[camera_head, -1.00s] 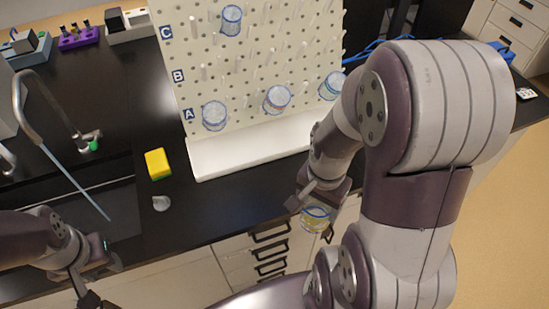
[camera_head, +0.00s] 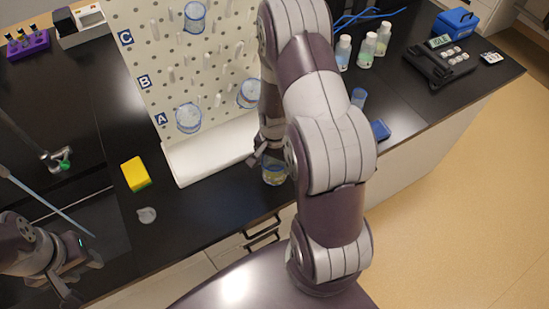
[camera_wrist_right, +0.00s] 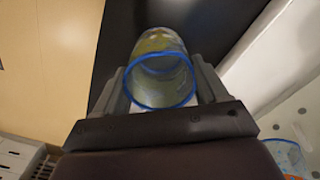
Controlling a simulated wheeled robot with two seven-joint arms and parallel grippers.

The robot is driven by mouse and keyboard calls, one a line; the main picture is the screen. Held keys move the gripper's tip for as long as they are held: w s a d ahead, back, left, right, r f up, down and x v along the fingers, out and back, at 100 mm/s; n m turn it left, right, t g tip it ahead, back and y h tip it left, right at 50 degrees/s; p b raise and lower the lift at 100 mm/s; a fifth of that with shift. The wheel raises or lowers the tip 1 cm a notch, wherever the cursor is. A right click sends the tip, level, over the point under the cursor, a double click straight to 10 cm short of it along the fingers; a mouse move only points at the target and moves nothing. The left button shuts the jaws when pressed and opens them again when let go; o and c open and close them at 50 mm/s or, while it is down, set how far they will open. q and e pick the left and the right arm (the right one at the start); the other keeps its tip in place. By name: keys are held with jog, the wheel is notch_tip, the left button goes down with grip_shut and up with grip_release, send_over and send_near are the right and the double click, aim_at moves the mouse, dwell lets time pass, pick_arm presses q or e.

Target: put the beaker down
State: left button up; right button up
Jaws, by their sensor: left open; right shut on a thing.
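The beaker (camera_head: 274,174) is clear with a blue rim and some yellowish content. It is in my right gripper (camera_head: 268,158), over the black counter (camera_head: 215,222) near its front edge, right of the white pegboard base. I cannot tell whether its bottom touches the counter. In the right wrist view, the beaker (camera_wrist_right: 160,72) is between the two fingers of the right gripper (camera_wrist_right: 162,88), with black counter behind it. My left gripper (camera_head: 84,280) is open and empty at the lower left, by the sink.
The pegboard (camera_head: 175,95) holds several blue-rimmed beakers on pegs. A yellow sponge (camera_head: 135,174) and a small clear item (camera_head: 146,215) lie left of its base. Several bottles (camera_head: 366,50) and a blue object (camera_head: 380,130) stand right of my arm. The counter's front strip is mostly clear.

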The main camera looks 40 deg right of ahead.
jog(key=shift+w+f, duration=0.15)
jog(key=shift+f, duration=0.25)
jog(key=o, duration=0.8)
jog(key=shift+o, duration=1.2)
jog(key=shift+r, duration=0.1)
